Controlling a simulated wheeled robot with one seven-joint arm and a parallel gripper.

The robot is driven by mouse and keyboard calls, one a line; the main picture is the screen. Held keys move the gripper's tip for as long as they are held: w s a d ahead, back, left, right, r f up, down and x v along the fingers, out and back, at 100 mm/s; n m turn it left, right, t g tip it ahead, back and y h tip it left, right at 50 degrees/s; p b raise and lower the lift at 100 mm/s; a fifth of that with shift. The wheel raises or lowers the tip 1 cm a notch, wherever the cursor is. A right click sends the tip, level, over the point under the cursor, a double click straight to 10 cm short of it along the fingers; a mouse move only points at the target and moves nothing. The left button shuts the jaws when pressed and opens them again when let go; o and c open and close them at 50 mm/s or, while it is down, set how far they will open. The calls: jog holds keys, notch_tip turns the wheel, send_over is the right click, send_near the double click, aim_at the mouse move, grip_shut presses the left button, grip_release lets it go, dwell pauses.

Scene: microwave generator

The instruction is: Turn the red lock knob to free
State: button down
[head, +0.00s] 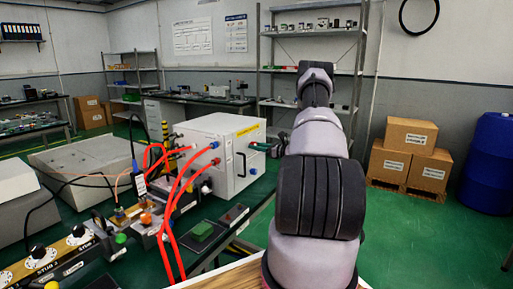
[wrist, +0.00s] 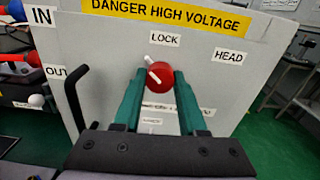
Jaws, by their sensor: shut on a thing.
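The red lock knob (wrist: 160,84) is on the white cabinet panel under the LOCK label (wrist: 165,39) in the wrist view. It is round, with a white pointer bar across its upper left. My gripper (wrist: 159,90) has its two green fingers on either side of the knob, shut on it. The small label below the knob is partly hidden by the fingers. In the head view the white cabinet (head: 220,150) stands left of my arm, with my green gripper (head: 262,147) at its right face. The knob cannot be made out there.
A black handle (wrist: 75,97) sticks out left of the knob, near the IN and OUT labels. Red hoses (head: 170,215) run from the cabinet to the bench at left. Cardboard boxes (head: 408,150) and a blue barrel (head: 490,160) stand at right. Green floor is free between.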

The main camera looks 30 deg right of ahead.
jog(key=shift+n, duration=4.1)
jog(key=shift+c, duration=2.3)
grip_release()
jog(key=shift+d, duration=0.1)
jog(key=v, duration=1)
jog(key=shift+s+d, duration=0.15)
jog(key=shift+s, duration=0.2)
